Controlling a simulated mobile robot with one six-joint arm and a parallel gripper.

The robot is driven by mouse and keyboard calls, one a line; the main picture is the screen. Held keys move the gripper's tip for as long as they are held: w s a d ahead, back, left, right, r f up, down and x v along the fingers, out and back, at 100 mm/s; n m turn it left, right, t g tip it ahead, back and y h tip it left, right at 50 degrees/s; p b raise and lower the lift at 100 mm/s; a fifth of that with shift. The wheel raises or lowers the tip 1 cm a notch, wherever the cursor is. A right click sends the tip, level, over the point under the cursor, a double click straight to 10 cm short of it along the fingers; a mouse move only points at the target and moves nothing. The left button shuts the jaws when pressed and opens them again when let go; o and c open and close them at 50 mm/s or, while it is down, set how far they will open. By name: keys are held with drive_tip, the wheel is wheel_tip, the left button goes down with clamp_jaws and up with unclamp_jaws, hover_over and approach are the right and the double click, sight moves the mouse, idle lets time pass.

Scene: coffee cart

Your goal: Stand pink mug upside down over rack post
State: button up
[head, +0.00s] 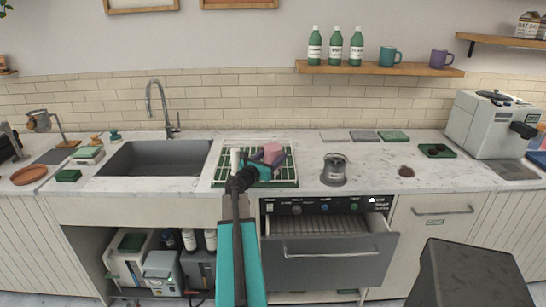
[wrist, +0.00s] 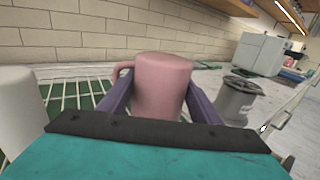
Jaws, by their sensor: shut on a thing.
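The pink mug (wrist: 158,84) is upside down between the two purple fingers of my gripper (wrist: 160,112), which is shut on it. Its handle points left in the wrist view. In the head view the pink mug (head: 273,151) is over the green and white rack (head: 218,182), near its middle. My gripper (head: 268,160) is partly behind my own wrist there. I cannot tell whether the mug touches the rack or hides another post.
A grey metal canister (head: 334,170) stands right of the rack, and the sink (head: 160,157) lies to its left. An open drawer (head: 335,258) juts out below the counter. A shelf (head: 380,69) holds bottles and mugs. Some counter (head: 300,160) between rack and canister is clear.

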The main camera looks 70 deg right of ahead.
drive_tip(key=shift+f, duration=0.15)
drive_tip(key=o, duration=1.3)
drive_tip(key=shift+o, duration=0.2)
drive_tip(key=shift+a, duration=0.2)
drive_tip(key=w+a+b, duration=0.2)
drive_tip(key=a+b, duration=0.1)
drive_tip(key=a, duration=1)
drive_tip(key=shift+w+a, duration=0.15)
drive_tip(key=shift+w, duration=0.15)
